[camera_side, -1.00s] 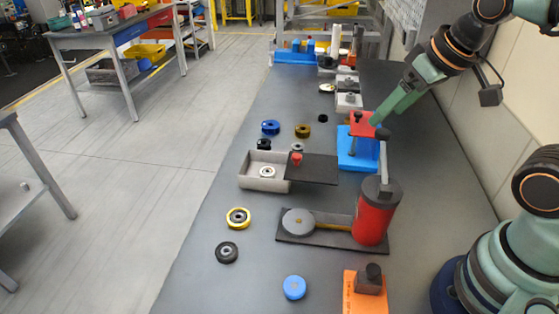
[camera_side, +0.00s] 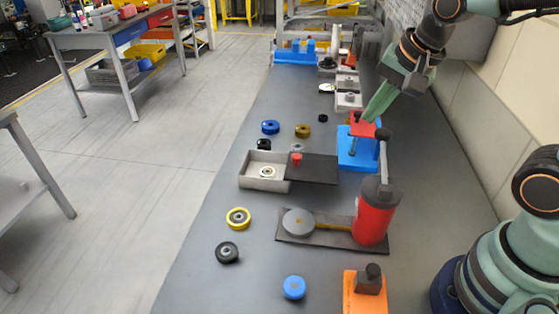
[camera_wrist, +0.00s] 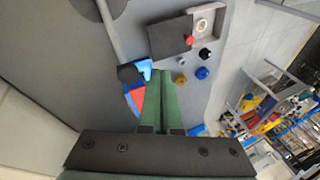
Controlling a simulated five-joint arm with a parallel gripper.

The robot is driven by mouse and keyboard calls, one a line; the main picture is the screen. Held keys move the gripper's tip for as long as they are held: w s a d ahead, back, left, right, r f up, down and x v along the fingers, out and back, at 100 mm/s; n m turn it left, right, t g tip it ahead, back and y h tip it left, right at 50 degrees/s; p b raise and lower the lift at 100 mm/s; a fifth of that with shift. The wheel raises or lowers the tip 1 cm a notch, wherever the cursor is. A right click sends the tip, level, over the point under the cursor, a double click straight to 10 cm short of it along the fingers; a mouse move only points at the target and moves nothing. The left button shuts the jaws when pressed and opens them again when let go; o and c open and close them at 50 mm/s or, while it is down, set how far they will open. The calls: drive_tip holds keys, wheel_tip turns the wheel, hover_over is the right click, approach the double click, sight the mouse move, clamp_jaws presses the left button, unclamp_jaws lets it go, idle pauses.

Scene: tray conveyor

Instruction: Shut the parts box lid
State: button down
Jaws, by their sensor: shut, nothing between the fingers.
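The parts box (camera_side: 262,184) is a pale grey open tray on the bench, left of centre in the side view. A bearing-like ring (camera_side: 267,172) lies in it. Its dark flat lid (camera_side: 316,170) extends to the right of the box, leaving most of the box uncovered. A red knob (camera_side: 296,158) stands at the lid's left end. In the wrist view the lid (camera_wrist: 168,38), knob (camera_wrist: 189,40) and box (camera_wrist: 219,12) lie beyond the fingertips. My gripper (camera_side: 366,119) has green fingers, shut and empty, near the red-and-blue fixture and apart from the lid.
The blue fixture with a red top (camera_side: 356,150) stands behind and right of the lid. A red cylinder with a lever (camera_side: 373,212) stands in front. Blue (camera_side: 270,127) and brown (camera_side: 303,131) wheels lie behind the box. Bare bench lies right of the red cylinder.

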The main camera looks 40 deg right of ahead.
drive_tip(key=w+f+m, duration=0.1)
drive_tip(key=w+m, duration=0.1)
drive_tip(key=m, duration=0.4)
drive_tip(key=m+g, duration=0.1)
drive_tip(key=m, duration=1.4)
approach(291, 168)
drive_tip(key=s+d+f, duration=0.3)
drive_tip(key=shift+s+d+f, duration=0.25)
drive_tip(key=shift+d+f, duration=0.1)
drive_tip(key=w, duration=0.1)
drive_tip(key=w+a, duration=0.1)
drive_tip(key=w, duration=0.1)
drive_tip(key=shift+f+n, duration=0.15)
drive_tip(key=shift+n, duration=0.15)
drive_tip(key=shift+w+a+f, duration=0.1)
drive_tip(key=shift+w, duration=0.3)
drive_tip(key=shift+w+a, duration=1.45)
